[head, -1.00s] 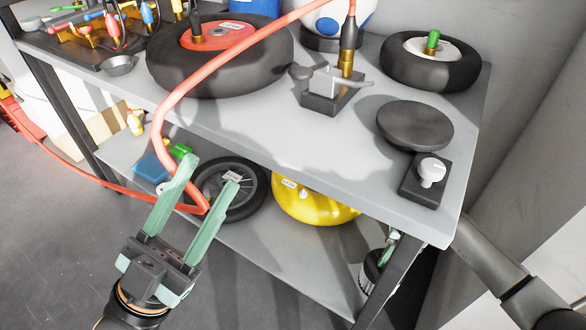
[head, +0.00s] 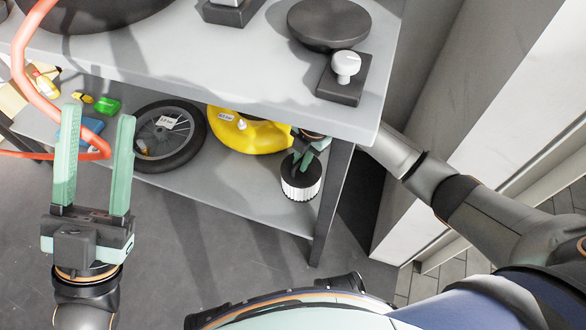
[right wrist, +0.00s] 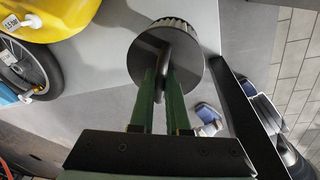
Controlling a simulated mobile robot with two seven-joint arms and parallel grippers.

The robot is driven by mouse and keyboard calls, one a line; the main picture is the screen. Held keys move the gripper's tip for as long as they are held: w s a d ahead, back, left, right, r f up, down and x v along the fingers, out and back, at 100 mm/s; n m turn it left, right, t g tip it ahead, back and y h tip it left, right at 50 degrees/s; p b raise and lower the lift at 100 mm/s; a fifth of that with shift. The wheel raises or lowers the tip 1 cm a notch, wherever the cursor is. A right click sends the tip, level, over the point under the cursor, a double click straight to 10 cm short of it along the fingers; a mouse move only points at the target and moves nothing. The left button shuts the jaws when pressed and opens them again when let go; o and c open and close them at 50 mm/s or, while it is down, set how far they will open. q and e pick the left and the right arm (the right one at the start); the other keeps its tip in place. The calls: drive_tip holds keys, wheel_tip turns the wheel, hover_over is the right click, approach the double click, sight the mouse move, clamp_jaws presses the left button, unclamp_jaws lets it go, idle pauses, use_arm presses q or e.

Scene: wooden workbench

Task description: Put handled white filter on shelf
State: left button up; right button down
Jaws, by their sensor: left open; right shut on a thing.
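The handled white filter (head: 300,188) has a white ribbed side and a black top with a handle. It is upright over the right end of the lower shelf (head: 235,190), left of the front leg. I cannot tell whether it touches the shelf. My right gripper (head: 312,153) reaches in under the tabletop and is shut on the handle. In the right wrist view the filter's black disc (right wrist: 190,50) faces me, with the green fingers (right wrist: 165,75) on its handle. My left gripper (head: 95,120) is open and empty, in front of the bench.
A yellow ring (head: 245,135) and a black wheel (head: 170,135) lie on the shelf left of the filter. The bench leg (head: 330,200) stands close on its right. The tabletop (head: 240,75) overhangs it. The shelf front between wheel and filter is clear.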

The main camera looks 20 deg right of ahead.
sight(301, 176)
use_arm(q)
drive_tip(key=f+b, duration=0.2)
drive_tip(key=f, duration=0.1)
drive_tip(key=shift+w+d+f+b, duration=0.1)
drive_tip(key=shift+d+f+b, duration=0.2)
drive_tip(key=shift+f+b, duration=0.1)
use_arm(e)
wheel_tip(301, 176, down, 7)
drive_tip(key=shift+f, duration=0.1)
drive_tip(key=c, duration=0.9)
unclamp_jaws()
drive_tip(key=shift+f, duration=0.1)
drive_tip(key=r+p, duration=0.1)
drive_tip(key=r, duration=0.1)
drive_tip(key=r+p, duration=0.1)
drive_tip(key=r, duration=0.1)
drive_tip(key=d+r+p, duration=0.1)
drive_tip(key=r, duration=0.1)
drive_tip(key=shift+s+r, duration=0.15)
drive_tip(key=shift+r, duration=0.15)
drive_tip(key=shift+s+d+r+p, duration=0.15)
drive_tip(key=shift+r+p, duration=0.2)
drive_tip(key=shift+r, duration=0.2)
use_arm(q)
drive_tip(key=r, duration=0.4)
drive_tip(key=shift+a, duration=0.25)
